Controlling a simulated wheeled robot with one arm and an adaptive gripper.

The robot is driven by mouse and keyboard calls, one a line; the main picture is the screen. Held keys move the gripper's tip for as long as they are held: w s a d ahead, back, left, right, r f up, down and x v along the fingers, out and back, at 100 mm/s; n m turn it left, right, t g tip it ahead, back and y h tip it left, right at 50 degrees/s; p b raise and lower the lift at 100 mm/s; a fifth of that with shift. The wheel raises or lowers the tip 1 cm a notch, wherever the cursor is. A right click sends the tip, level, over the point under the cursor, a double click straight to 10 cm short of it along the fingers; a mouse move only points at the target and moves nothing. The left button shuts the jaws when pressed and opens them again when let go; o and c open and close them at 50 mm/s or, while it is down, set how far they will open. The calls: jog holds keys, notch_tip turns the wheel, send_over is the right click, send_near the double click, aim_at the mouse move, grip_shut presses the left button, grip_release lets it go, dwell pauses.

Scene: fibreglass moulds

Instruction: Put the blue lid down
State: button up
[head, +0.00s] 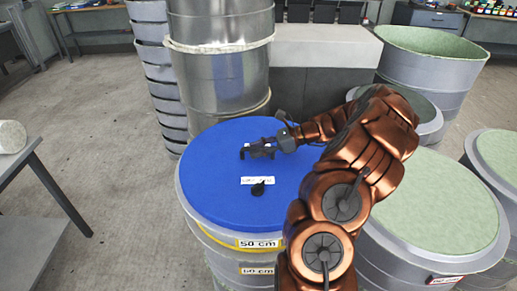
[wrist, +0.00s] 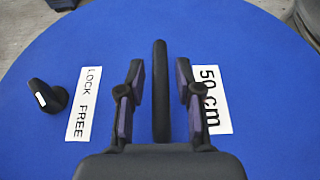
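The blue lid (head: 215,185) lies flat on top of a grey round mould (head: 205,228) in the head view, and its blue face (wrist: 240,60) fills most of the wrist view. A black bar handle (wrist: 161,85) stands on the lid. My gripper (wrist: 160,68) is open around the handle, with a finger on each side and a visible gap to both. In the head view my gripper (head: 250,152) is low over the lid. A black knob (wrist: 48,96) sits beside a "LOCK FREE" label (wrist: 83,103), its white mark nearest me.
The mould carries a "50 cm" label (head: 258,243) with a "60 cm" label below. Tall stacked metal moulds (head: 220,60) stand behind. Green-topped moulds (head: 440,190) crowd the right. A table (head: 30,180) stands left, with clear floor between.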

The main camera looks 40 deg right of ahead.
dwell(0.3)
jog(key=b+v, duration=0.2)
jog(key=v, duration=0.9)
jog(key=shift+f+b, duration=0.1)
jog(key=shift+b, duration=0.2)
jog(key=shift+s+d+r, duration=0.25)
jog(key=shift+s+d, duration=0.1)
